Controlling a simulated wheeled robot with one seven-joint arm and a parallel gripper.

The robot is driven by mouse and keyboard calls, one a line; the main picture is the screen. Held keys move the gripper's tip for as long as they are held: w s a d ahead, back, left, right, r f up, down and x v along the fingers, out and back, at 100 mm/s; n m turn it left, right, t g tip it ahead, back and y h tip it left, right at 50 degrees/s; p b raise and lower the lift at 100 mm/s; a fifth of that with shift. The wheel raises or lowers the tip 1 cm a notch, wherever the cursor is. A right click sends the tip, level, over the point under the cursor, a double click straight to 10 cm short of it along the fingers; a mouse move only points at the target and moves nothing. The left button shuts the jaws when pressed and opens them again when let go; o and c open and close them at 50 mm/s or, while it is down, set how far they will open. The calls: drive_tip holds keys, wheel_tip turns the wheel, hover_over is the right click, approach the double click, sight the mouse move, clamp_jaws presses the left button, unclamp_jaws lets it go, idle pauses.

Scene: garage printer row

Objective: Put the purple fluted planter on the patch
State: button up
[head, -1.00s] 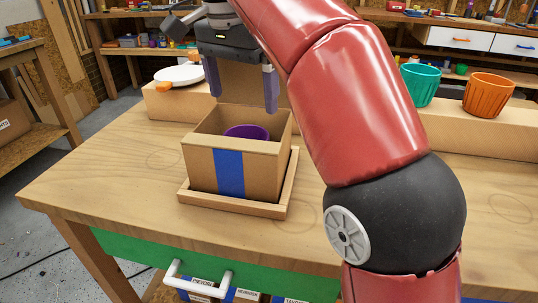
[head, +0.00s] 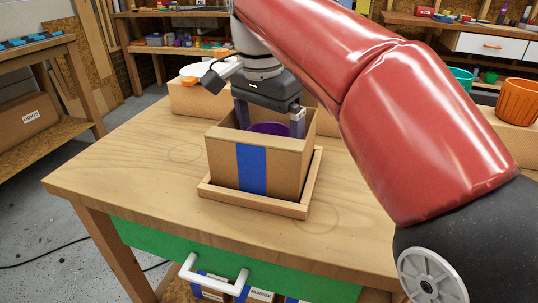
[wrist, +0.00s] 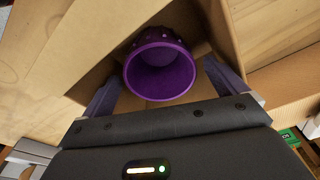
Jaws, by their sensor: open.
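The purple fluted planter (head: 270,128) is inside an open cardboard box (head: 222,156) with a blue stripe on its front. The box hides its lower part in the head view. In the wrist view I look into the planter's round mouth (wrist: 160,72). My gripper (head: 270,121) is open and points down into the box, with one finger on each side of the planter. Both fingers look apart from it in the wrist view. I cannot tell for certain which mark is the patch; faint rings (head: 318,220) show on the wooden tabletop.
The box stands in a shallow wooden tray (head: 300,211), its walls close around my fingers. The tabletop (head: 130,165) left of the tray is clear.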

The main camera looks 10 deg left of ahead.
drive_tip(key=c, duration=1.5)
drive_tip(key=shift+r, duration=0.1)
drive_tip(key=shift+r, duration=0.1)
